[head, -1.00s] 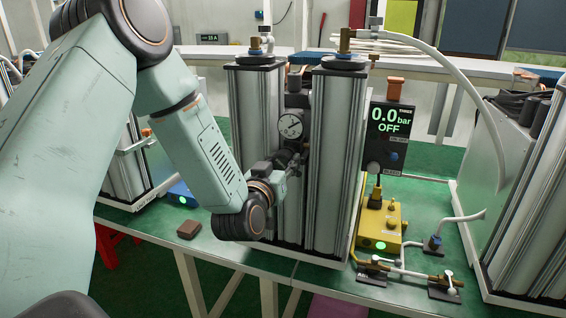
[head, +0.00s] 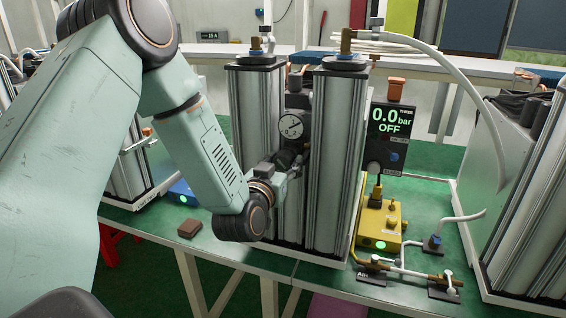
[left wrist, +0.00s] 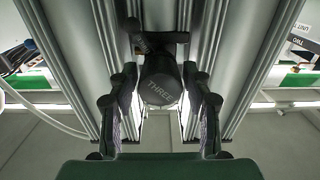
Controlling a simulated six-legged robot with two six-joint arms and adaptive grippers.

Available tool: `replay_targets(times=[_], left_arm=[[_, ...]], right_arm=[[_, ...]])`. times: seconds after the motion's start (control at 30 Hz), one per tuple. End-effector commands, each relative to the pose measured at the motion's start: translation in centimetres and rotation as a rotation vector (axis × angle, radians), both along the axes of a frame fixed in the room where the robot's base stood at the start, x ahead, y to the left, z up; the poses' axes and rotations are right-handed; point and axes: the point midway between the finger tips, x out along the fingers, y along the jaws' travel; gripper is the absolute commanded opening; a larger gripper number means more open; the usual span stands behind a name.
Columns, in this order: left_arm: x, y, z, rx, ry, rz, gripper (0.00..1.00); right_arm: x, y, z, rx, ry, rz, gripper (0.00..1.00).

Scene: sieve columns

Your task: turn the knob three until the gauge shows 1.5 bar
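The black knob marked THREE (left wrist: 160,85) is in the middle of the left wrist view, between the two fingers of my left gripper (left wrist: 160,95). The fingers are apart, one on each side of the knob, with what look like narrow gaps; contact is not clear. In the head view my left gripper (head: 288,164) reaches in between two silver columns at the knob, which it partly hides. The display (head: 391,128) reads 0.0 bar OFF. My right gripper is not in view.
Tall silver columns (head: 337,160) stand closely on both sides of the gripper. A yellow box (head: 380,225) with a green light and hoses is at right.

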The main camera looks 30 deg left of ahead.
Motion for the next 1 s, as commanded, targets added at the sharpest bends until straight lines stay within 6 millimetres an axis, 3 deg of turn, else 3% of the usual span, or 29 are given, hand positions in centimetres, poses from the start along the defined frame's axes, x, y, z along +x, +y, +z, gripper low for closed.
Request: replay_targets(times=[0.1, 0.47, 0.8, 1.0], left_arm=[[0.0, 0.0, 0.0, -0.001, 0.000, 0.000, 0.62], [-0.4, -0.1, 0.0, -0.001, 0.000, 0.001, 0.63], [-5.2, -1.2, 0.0, -0.004, 0.001, 0.001, 0.63], [-7.1, -1.7, 0.0, -0.002, 0.001, 0.000, 0.63]], right_arm=[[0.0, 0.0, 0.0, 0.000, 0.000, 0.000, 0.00], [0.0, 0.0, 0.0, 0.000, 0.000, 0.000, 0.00], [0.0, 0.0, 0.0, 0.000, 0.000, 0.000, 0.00], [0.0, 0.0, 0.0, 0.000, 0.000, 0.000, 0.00]])
